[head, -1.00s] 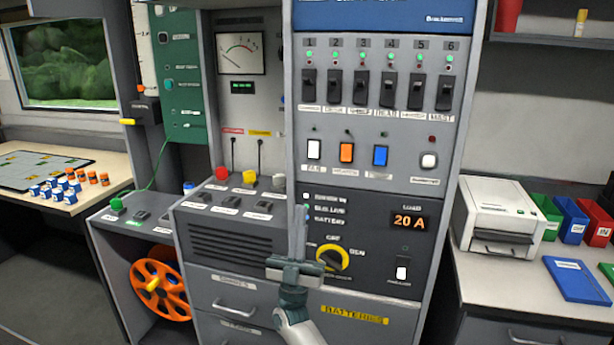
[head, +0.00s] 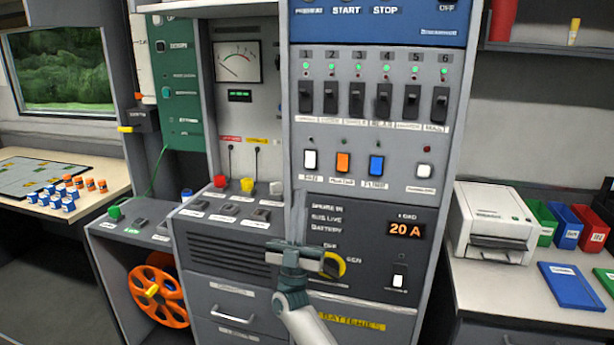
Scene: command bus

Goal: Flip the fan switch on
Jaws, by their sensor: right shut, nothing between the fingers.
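The fan switch (head: 311,160) is a white rocker at the left end of a row on the grey panel (head: 330,210), with the label under it reading FAN or similar. An orange rocker (head: 343,162) and a blue rocker (head: 376,165) sit to its right. The small lamp above the fan switch looks dark. My right gripper (head: 298,205) is shut and empty, pointing up in front of the lower panel, below the fan switch and apart from it. My left gripper is not in view.
A yellow rotary knob (head: 336,264) is partly hidden behind my right gripper. A row of black breaker switches (head: 358,100) is above the rockers. A white rocker (head: 425,172) is at the right. A printer (head: 492,220) stands on the right counter.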

